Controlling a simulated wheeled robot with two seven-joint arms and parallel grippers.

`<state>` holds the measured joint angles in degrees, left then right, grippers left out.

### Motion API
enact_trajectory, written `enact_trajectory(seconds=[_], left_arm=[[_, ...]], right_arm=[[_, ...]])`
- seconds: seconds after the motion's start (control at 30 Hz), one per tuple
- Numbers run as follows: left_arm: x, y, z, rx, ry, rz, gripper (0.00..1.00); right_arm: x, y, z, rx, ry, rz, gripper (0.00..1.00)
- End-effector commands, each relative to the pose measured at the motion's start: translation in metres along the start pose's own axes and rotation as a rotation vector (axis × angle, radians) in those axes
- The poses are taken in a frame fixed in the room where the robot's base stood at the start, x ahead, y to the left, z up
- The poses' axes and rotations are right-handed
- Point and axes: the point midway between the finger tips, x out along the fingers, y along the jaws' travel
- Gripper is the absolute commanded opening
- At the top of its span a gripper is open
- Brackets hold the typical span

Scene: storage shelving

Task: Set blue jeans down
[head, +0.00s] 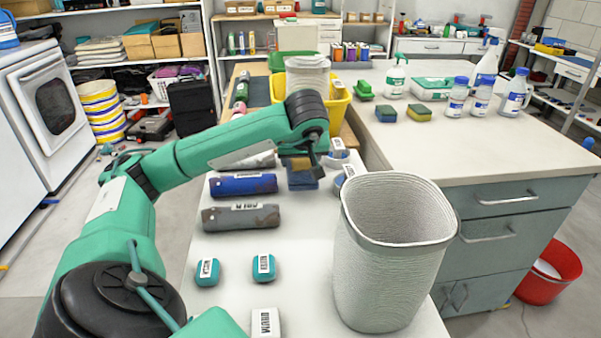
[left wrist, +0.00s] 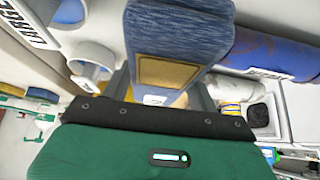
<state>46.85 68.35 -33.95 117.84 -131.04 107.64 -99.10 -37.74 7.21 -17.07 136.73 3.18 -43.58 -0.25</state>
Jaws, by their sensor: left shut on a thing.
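The blue jeans (head: 303,181) are a small folded block of blue denim with a tan patch. In the head view they are at the far part of the white table, under my left gripper (head: 303,162). In the left wrist view the jeans (left wrist: 172,35) fill the space between the two fingers of my left gripper (left wrist: 162,88), which is shut on them. I cannot tell whether the jeans touch the table top. The arm hides part of what is behind them. My right gripper is not in view.
A blue roll (head: 243,184) and a grey roll (head: 240,217) lie left of the jeans. A tall white basket (head: 388,285) stands at the near right. Teal labelled pieces (head: 264,267) lie nearer. A yellow bin (head: 335,108) is behind. Bare table lies between rolls and basket.

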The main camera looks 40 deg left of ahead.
Motion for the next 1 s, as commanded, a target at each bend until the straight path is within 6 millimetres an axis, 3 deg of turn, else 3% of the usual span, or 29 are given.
enact_trajectory(seconds=[0.2,0.6,0.63,0.67,1.0], left_arm=[[0.025,-0.001,0.017,0.001,-0.001,-0.002,0.26],[0.030,0.000,0.019,0.000,0.000,-0.001,0.26],[0.030,0.000,0.020,0.001,-0.001,-0.001,0.62],[0.030,0.000,0.019,0.001,-0.001,-0.001,0.68],[0.029,0.000,0.019,0.001,-0.002,-0.001,0.69]], right_arm=[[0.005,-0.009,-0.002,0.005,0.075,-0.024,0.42],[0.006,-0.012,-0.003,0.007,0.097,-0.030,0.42],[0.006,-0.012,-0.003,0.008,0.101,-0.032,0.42],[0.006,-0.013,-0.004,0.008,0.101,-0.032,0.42],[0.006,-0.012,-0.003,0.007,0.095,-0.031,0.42]])
